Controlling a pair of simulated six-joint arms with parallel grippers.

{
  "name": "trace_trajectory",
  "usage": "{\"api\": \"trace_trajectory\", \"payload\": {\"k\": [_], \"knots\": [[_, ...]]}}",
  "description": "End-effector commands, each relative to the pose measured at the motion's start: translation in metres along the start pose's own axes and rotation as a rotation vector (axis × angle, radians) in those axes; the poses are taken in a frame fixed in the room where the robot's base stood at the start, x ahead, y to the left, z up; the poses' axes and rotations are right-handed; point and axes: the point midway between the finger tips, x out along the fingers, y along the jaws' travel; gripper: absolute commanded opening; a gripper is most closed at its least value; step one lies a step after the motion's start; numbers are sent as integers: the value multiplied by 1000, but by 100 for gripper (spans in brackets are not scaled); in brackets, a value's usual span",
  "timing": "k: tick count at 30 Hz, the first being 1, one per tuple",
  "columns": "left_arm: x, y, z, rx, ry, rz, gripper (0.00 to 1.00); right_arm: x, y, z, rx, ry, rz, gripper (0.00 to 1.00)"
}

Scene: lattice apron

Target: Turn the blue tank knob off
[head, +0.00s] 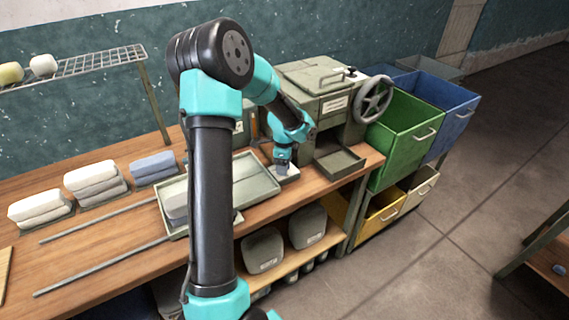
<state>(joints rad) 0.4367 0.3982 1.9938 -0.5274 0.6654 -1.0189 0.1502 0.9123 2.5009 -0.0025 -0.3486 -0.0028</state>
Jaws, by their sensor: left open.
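My left arm reaches across the middle of the head view, and my left gripper (284,166) points down at the workbench, just left of the grey-green machine (328,90). It is open, over a small pale block or plate (290,176) on the bench. The gripper is small here, so I cannot tell whether it touches that piece. I cannot make out a blue tank knob for certain; my arm and gripper hide part of this area. My right gripper is not in view.
A shallow tray (262,188) lies left of the gripper, partly behind my arm. The machine has a handwheel (373,99) and a low front tray (340,163). Folded cloths (95,183) and two rods lie on the left bench. Green (405,140) and blue (455,115) bins stand right.

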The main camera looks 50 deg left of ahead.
Motion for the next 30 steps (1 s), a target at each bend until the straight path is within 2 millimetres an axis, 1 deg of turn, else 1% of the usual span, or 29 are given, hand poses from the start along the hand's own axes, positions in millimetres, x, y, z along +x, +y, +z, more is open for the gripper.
{"api": "trace_trajectory", "payload": {"k": [3,4,19,30], "knots": [[0,0,0,0,0,0,68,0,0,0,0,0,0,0],[0,0,0,0,0,0,66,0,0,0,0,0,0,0],[0,0,0,0,0,0,19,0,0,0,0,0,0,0],[0,0,0,-43,0,0,19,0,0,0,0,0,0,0]]}}
